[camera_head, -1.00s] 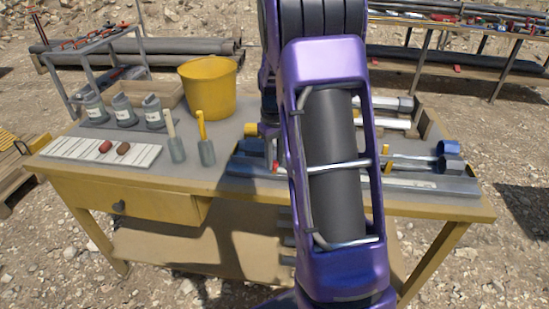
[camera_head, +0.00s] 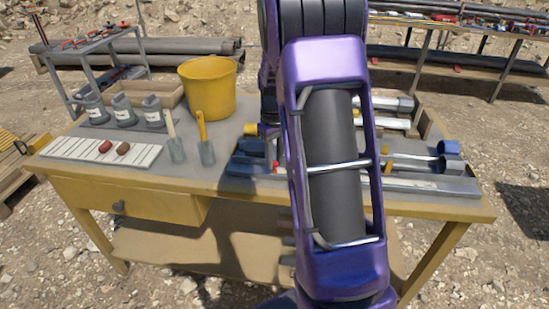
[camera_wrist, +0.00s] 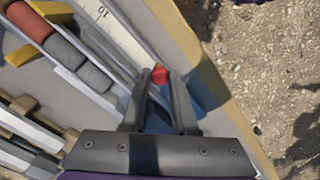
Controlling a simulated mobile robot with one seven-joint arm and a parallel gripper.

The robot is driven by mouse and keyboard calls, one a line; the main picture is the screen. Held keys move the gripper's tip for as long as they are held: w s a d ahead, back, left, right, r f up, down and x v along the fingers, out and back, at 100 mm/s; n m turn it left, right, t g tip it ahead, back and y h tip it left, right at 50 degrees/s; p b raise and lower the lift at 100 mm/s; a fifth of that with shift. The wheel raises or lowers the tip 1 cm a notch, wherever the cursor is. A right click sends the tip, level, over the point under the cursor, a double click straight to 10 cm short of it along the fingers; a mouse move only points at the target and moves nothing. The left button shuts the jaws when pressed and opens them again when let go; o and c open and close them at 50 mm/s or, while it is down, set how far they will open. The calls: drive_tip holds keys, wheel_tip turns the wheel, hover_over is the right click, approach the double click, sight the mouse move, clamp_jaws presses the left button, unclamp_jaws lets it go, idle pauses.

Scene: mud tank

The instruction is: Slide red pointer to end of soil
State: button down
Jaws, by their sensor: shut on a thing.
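The red pointer (camera_wrist: 159,74) shows in the wrist view as a small red block at the tips of my gripper (camera_wrist: 161,82), whose two dark fingers are shut on it. It sits by the end of a white marked scale strip (camera_wrist: 112,28). Left of the strip, soil core pieces lie in a long channel: a red-brown piece (camera_wrist: 28,22) and grey pieces (camera_wrist: 80,62). The grey end lies left of the pointer and is apart from it. In the head view my arm hides most of this area.
A tan table edge (camera_wrist: 190,45) runs just right of my gripper, with gravel beyond. In the head view, a yellow bucket (camera_head: 208,88), several grey bottles (camera_head: 124,110), two trowels (camera_head: 205,150) and a white sample board (camera_head: 100,150) stand left of my arm.

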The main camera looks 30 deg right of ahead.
idle(0.3)
drive_tip(key=s+d, duration=0.4)
drive_tip(key=d, duration=0.2)
drive_tip(key=s+d, duration=0.4)
drive_tip(key=d, duration=0.1)
drive_tip(key=s+d, duration=0.3)
drive_tip(key=d, duration=0.3)
drive_tip(key=shift+s+d, duration=0.3)
drive_tip(key=shift+s, duration=0.1)
drive_tip(key=c, duration=0.7)
unclamp_jaws()
wheel_tip(320, 180, up, 18)
drive_tip(key=p, duration=0.3)
drive_tip(key=shift+f, duration=0.25)
